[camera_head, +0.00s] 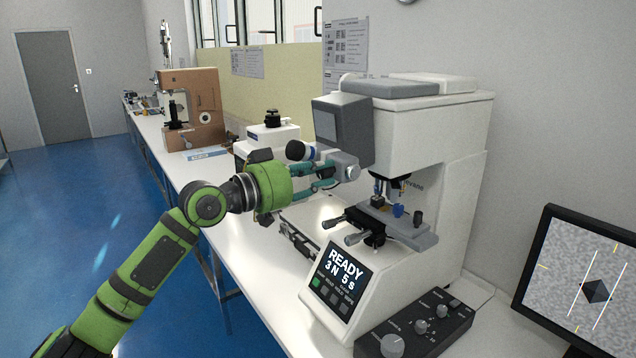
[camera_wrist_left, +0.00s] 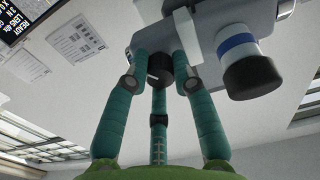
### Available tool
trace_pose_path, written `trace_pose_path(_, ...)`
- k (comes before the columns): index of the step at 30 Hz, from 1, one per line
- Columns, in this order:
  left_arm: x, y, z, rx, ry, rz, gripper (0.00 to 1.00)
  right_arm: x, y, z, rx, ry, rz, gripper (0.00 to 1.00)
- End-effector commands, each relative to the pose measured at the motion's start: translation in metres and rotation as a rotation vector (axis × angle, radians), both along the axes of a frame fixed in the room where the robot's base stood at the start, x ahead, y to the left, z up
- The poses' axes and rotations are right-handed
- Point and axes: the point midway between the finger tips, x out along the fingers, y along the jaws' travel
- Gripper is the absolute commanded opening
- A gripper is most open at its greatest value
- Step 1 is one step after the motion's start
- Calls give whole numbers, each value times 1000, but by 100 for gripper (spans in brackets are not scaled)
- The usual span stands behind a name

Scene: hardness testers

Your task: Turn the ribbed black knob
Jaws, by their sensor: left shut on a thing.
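The ribbed black knob (camera_wrist_left: 160,68) shows in the left wrist view, on the underside of a grey eyepiece housing, in the middle of my three teal fingers. My left gripper (camera_wrist_left: 165,75) is shut on it, with fingertips around its sides. In the head view my left gripper (camera_head: 332,172) reaches from the left to the grey eyepiece housing (camera_head: 347,163) on the front of the white hardness tester (camera_head: 432,135). The fingers and housing hide the knob there. My right gripper is not in view.
A dark eyepiece (camera_wrist_left: 250,76) with a blue band sits close beside the fingers. Below are the stage (camera_head: 400,232) with its handles and a READY screen (camera_head: 338,280). A knob box (camera_head: 415,325) and monitor (camera_head: 580,285) stand at right. Other testers line the bench.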

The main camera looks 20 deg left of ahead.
Motion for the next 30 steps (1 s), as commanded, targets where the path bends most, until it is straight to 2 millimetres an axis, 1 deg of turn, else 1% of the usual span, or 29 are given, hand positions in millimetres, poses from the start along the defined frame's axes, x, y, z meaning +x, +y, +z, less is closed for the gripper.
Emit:
trace_pose_path(1,0,0,-3,33,-33,1,0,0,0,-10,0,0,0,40)
trace_pose_path(9,0,0,-1,235,-191,2,0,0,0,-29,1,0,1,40)
trace_pose_path(18,0,0,1,459,-367,3,0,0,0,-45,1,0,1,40)
trace_pose_path(30,0,0,1,751,-593,2,0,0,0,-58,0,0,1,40)
